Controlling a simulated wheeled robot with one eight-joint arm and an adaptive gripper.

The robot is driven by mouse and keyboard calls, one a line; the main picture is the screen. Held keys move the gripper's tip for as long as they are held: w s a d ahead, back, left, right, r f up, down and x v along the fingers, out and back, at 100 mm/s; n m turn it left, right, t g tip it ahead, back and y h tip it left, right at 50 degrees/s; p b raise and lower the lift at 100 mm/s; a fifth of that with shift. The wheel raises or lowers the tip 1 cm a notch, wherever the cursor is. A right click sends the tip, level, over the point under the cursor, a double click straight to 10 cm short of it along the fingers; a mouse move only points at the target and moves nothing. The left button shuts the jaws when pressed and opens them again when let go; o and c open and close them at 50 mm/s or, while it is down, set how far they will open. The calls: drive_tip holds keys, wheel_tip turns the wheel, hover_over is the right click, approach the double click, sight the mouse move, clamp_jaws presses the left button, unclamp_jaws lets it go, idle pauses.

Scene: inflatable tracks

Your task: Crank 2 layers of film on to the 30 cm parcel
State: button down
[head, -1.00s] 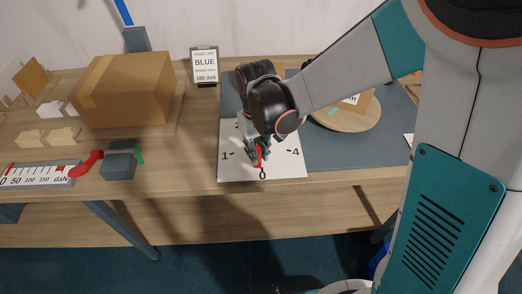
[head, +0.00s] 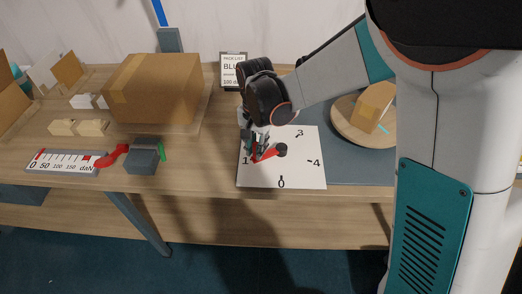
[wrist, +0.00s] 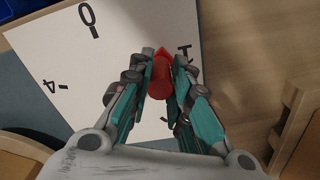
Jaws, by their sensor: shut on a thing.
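A white dial card (head: 290,178) marked 0, 1, 3 and 4 lies on the table, with a red crank (head: 268,153) on a dark hub (head: 281,149). My gripper (head: 255,152) is shut on the crank's outer end, which points towards the 1. The wrist view shows the red crank (wrist: 160,82) between the fingers, over the card (wrist: 95,85). The cardboard parcel (head: 373,103) sits on a round wooden turntable (head: 346,124) at the right. A small light-blue strip (head: 383,128) shows beside the parcel. My arm partly hides the turntable area.
A pick list sign (head: 233,72) reading BLU, partly hidden, stands behind my gripper. A large cardboard box (head: 150,90) stands left of the dial. A daN scale (head: 62,162) with a red lever (head: 113,154) and a dark block (head: 143,158) lie at the front left.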

drive_tip(key=shift+w+a+m, duration=0.2)
drive_tip(key=shift+w+m, duration=0.2)
drive_tip(key=shift+w, duration=0.05)
drive_tip(key=shift+w+a, duration=0.15)
drive_tip(key=shift+w, duration=0.2)
drive_tip(key=shift+w, duration=0.2)
drive_tip(key=c, duration=1.4)
unclamp_jaws()
drive_tip(key=shift+c, duration=0.2)
drive_tip(key=shift+r, duration=0.1)
wheel_tip(320, 180, up, 12)
